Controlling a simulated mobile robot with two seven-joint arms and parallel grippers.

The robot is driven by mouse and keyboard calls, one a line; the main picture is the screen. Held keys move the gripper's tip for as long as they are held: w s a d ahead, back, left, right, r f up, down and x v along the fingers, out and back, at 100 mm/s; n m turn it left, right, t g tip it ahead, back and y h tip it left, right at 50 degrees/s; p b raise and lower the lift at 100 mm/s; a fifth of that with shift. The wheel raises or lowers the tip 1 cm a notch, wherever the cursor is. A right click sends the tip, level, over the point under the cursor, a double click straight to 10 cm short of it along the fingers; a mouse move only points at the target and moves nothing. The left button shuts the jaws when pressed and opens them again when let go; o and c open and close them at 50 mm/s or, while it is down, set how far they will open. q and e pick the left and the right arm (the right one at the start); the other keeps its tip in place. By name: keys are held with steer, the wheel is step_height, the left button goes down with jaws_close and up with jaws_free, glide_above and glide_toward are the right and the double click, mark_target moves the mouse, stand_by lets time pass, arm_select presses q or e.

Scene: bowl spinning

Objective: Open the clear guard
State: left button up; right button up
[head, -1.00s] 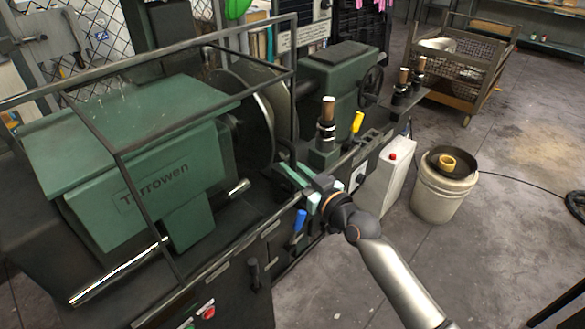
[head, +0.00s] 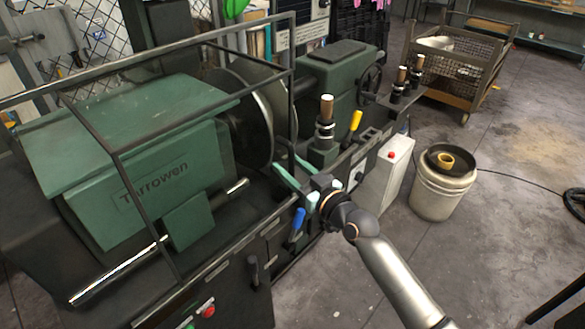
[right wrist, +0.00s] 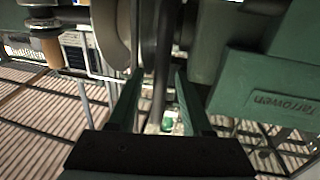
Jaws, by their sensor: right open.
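The clear guard (head: 291,120) is a dark bar frame with see-through sides around the green spinning machine. It stands in its lowered place over the headstock and disc. My right gripper (head: 284,172) is at the guard's lower right corner, by its upright end post. Its green fingers are apart. In the right wrist view, the gripper (right wrist: 157,98) has a dark upright bar (right wrist: 162,65), seemingly the guard's post, between its fingers; contact cannot be told. My left gripper is not in view.
The green headstock (head: 150,190) and round disc (head: 262,125) are inside the guard. A bucket (head: 438,195) and mesh cart (head: 465,65) are to the right, with open floor around.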

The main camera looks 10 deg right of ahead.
steer(key=shift+s, duration=0.15)
steer(key=v, duration=1.2)
steer(key=shift+s+b, duration=0.15)
steer(key=shift+b, duration=0.2)
steer(key=s+f+m+g+h, duration=0.1)
steer(key=s+f+g+h, duration=0.2)
steer(key=s+f, duration=0.7)
steer(key=s+d+f+m+g+h+p, duration=0.1)
steer(key=s+f+m+g+h, duration=0.1)
steer(key=s+f, duration=0.8)
step_height(320, 180, down, 7)
steer(key=shift+s+d+r+g+h, duration=0.2)
steer(key=shift+g+h, duration=0.3)
steer(key=shift+g, duration=0.4)
